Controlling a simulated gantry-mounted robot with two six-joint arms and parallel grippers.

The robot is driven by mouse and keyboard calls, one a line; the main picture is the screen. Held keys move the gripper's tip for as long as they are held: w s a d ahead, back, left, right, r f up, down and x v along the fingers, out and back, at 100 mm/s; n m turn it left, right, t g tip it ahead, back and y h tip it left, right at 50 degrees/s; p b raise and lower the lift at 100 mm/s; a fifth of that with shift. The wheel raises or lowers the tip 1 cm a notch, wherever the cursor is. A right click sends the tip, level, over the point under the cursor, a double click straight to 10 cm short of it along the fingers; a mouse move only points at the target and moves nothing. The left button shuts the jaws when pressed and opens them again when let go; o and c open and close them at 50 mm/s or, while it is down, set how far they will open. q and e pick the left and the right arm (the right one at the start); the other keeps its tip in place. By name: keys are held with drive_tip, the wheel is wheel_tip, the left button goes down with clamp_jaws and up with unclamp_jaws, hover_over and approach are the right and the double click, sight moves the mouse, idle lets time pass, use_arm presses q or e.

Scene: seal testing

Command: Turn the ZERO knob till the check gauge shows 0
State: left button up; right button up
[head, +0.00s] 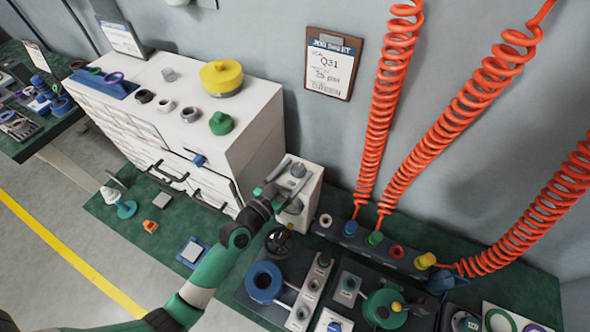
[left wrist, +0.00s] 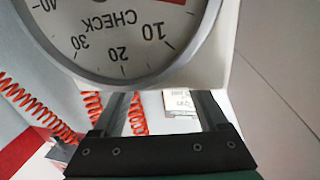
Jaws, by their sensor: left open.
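The check gauge (left wrist: 125,35) fills the top of the left wrist view. Its white dial is upside down and cut off by the frame edge. CHECK and the marks 10 to 40 can be read; the needle and the 0 mark cannot be made out. My left gripper (head: 285,175) is open at a white box (head: 312,190) with grey round parts on top. In the left wrist view, its two fingers (left wrist: 162,105) are apart, with nothing seen between them. I cannot tell which part is the ZERO knob. My right gripper is not in view.
A white drawer cabinet (head: 255,135) stands left of the box, with a yellow-topped part (head: 221,78) and a green part (head: 221,123) on it. Orange coiled hoses (head: 385,100) hang at the right above a dark manifold (head: 340,235). A blue ring (head: 264,282) lies in front.

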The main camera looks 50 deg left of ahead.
use_arm(q)
drive_tip(key=shift+w, duration=0.1)
clamp_jaws()
drive_tip(key=n+y+p, duration=0.1)
drive_tip(key=p, duration=0.2)
drive_tip(key=y+p, duration=0.1)
drive_tip(key=p, duration=0.3)
drive_tip(key=r+n+g+y+p, duration=0.1)
drive_tip(key=y+p, duration=0.1)
drive_tip(key=p, duration=0.2)
drive_tip(key=shift+w+d+n, duration=0.15)
drive_tip(key=shift+d+n, duration=0.15)
drive_tip(key=shift+d+f+n+g+y+p, duration=0.1)
drive_tip(key=shift+f+n+g+y+p, duration=0.2)
drive_tip(key=shift+n+g+y+p, duration=0.5)
drive_tip(key=shift+f+y, duration=0.15)
drive_tip(key=shift+y, duration=0.55)
drive_tip(key=shift+w+d+f+n+g+y+b, duration=0.1)
drive_tip(key=shift+f+n+g+y+b, duration=0.05)
drive_tip(key=shift+n+g+y+b, duration=1.35)
drive_tip(key=shift+n+g+y, duration=0.2)
drive_tip(key=shift+n+y, duration=0.15)
